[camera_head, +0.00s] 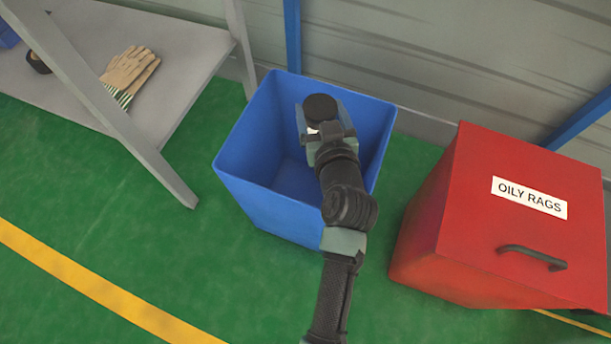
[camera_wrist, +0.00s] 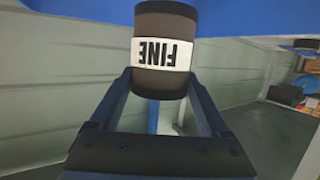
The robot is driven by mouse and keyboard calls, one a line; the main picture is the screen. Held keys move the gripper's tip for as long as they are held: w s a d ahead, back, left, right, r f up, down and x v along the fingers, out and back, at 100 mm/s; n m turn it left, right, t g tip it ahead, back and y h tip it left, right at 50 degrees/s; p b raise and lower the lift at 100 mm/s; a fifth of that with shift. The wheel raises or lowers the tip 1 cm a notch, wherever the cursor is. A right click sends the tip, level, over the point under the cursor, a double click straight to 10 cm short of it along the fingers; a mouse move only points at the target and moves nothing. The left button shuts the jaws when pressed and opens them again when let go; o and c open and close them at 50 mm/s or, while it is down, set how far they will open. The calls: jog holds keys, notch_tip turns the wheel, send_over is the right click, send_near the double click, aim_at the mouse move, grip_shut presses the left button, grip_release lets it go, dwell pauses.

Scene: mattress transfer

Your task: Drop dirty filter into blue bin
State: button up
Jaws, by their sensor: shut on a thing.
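The blue bin (camera_head: 250,165) stands open on the green floor in the head view, and its inside looks empty where I can see it. My gripper (camera_head: 318,112) is over the bin's opening, toward its back right. It is shut on a dark cylindrical filter (camera_head: 320,106). In the wrist view the filter (camera_wrist: 165,20) is a dark brown cylinder with a white label reading "FINE" upside down, between the two fingers of my gripper (camera_wrist: 163,85). My arm hides part of the bin's right side and front rim.
A red closed box (camera_head: 470,215) labelled "OILY RAGS" stands just right of the bin. A grey shelf (camera_head: 185,60) with work gloves (camera_head: 130,70) is at the left. A corrugated wall (camera_head: 420,50) runs behind.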

jog(key=shift+f+b, duration=1.25)
jog(key=shift+f, duration=0.65)
jog(key=o, duration=1.3)
notch_tip(320, 180, up, 10)
jog(key=p, duration=0.6)
jog(key=shift+r, duration=0.1)
